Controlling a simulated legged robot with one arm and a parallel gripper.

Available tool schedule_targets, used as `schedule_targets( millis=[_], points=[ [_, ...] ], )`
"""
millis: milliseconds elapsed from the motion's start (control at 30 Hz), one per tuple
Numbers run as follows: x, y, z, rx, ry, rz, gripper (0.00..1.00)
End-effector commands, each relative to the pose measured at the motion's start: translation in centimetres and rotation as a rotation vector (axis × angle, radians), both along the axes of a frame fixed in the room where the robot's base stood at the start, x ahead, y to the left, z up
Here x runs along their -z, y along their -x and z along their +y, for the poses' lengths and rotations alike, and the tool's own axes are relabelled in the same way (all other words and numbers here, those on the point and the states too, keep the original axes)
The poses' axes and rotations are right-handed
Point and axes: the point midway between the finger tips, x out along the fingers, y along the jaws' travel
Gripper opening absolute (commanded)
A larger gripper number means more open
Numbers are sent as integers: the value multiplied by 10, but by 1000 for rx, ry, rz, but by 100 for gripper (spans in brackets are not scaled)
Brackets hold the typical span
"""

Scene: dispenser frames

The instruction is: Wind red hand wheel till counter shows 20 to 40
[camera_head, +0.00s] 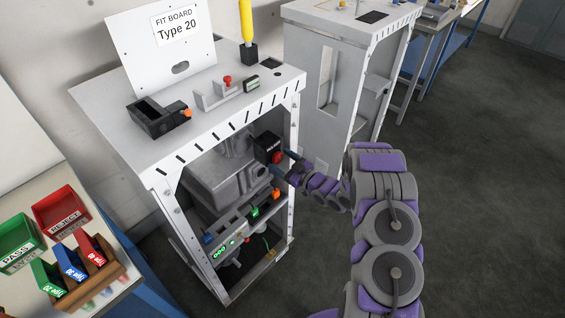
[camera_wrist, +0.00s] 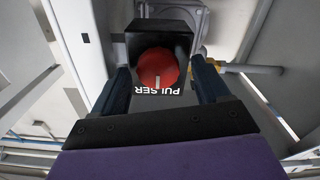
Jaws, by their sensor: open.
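The red hand wheel (camera_head: 276,157) sits on the front of a black box (camera_head: 267,146) inside the open front of the grey dispenser cabinet. In the wrist view the red wheel (camera_wrist: 158,68) shows as a round knob with a pale mark low on its face, above the label PULSER. My gripper (camera_head: 283,164) is at the box. In the wrist view my gripper (camera_wrist: 161,78) has its two dark fingers apart, one on each side of the wheel. A gap shows between the wheel and each finger. No readable counter number shows; small green lights (camera_head: 219,254) glow on a lower rail.
A white board (camera_head: 160,45) reading Type 20 stands on the cabinet top, with a yellow-handled tool (camera_head: 246,22) beside it. The cabinet's white right post (camera_head: 293,200) stands close to my arm. Red and green bins (camera_head: 60,205) are at left. Open floor lies right.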

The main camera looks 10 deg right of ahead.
Motion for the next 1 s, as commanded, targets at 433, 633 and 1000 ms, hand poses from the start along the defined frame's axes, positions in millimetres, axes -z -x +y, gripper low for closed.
schedule_targets(
  millis=[433,633,1000],
  points=[
    [0,-3,0,1,-3,1,66],
    [0,-3,1,1,-2,0,47],
    [-1,-3,0,1,-4,0,19]
  ],
)
